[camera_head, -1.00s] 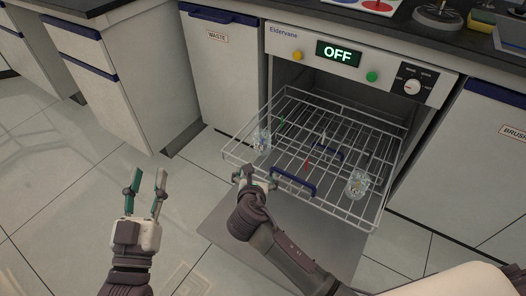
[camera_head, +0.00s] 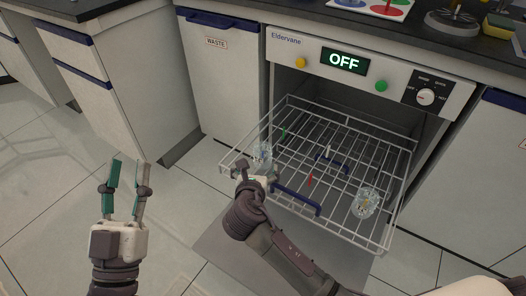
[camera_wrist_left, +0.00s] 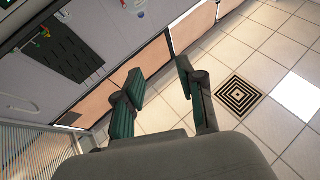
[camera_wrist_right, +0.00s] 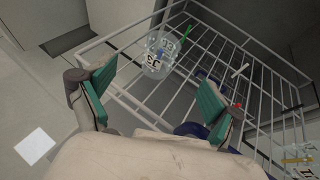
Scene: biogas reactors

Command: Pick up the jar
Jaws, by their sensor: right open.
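A clear glass jar (camera_head: 262,153) stands at the left front of the pulled-out wire rack (camera_head: 345,228). In the right wrist view the jar (camera_wrist_right: 158,52) shows dark digits and lies just beyond the fingertips. My right gripper (camera_wrist_right: 155,86) is open and empty, pointing at this jar; in the head view its fingers are partly hidden by the wrist. A second clear jar (camera_head: 366,201) stands at the rack's right front, and part of it shows in the right wrist view (camera_wrist_right: 298,162). My left gripper (camera_head: 129,174) is open and empty over the floor at left.
The rack has a blue handle (camera_head: 296,200) in front and small green, white and red pegs. It extends from an appliance whose display (camera_head: 344,60) reads OFF. A waste cabinet (camera_head: 218,80) stands left of it. The floor at left is clear.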

